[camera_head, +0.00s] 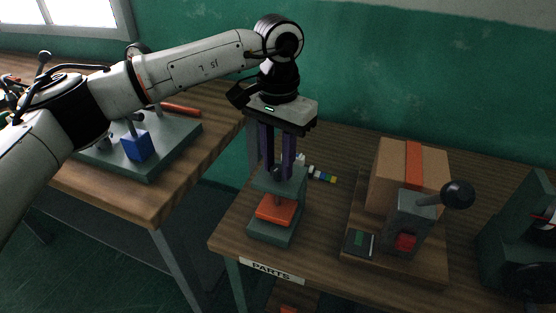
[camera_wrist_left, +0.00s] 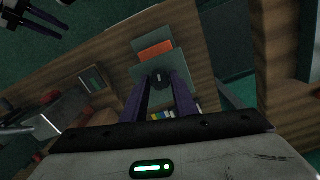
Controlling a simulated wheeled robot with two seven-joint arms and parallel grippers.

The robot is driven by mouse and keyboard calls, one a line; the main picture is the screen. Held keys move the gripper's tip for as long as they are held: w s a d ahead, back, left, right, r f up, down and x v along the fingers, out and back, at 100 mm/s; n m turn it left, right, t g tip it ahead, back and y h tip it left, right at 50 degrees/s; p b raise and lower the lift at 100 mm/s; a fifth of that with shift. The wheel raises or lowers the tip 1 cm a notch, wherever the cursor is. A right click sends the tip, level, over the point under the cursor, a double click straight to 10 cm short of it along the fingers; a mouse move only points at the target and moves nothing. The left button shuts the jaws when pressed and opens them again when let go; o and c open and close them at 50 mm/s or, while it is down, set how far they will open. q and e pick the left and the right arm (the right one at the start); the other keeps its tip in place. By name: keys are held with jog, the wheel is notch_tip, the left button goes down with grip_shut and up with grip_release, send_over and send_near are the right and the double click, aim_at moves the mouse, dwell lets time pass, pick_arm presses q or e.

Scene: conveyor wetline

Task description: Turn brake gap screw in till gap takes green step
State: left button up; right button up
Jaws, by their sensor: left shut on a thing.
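The brake fixture is a grey-green stand (camera_head: 294,187) with an orange block (camera_head: 276,209) in its lower gap, at the left end of the PARTS bench. A dark round screw knob (camera_head: 277,173) sits on its top. My left gripper (camera_head: 277,170) points straight down, its purple fingers shut on the knob. The wrist view also shows the knob (camera_wrist_left: 157,79) between the fingertips. The step gauge (camera_head: 322,175), with white, blue, yellow and green steps, lies on the bench behind the stand. The gap's height is hard to judge. Dark finger-like shapes at the wrist view's top left may be my right gripper.
Right of the stand are a cardboard box (camera_head: 398,171) with an orange strip, a grey lever unit (camera_head: 406,220) with a black ball, and a dark green machine (camera_head: 523,240). Another bench (camera_head: 160,200) with a blue cube (camera_head: 137,146) stands left, across a gap.

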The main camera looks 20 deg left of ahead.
aim_at(278, 168)
pick_arm(q)
jog(key=shift+w+r+m, duration=0.15)
jog(key=shift+m, duration=0.25)
jog(key=o, duration=1.1)
notch_tip(278, 168, up, 10)
jog(key=shift+r, duration=0.1)
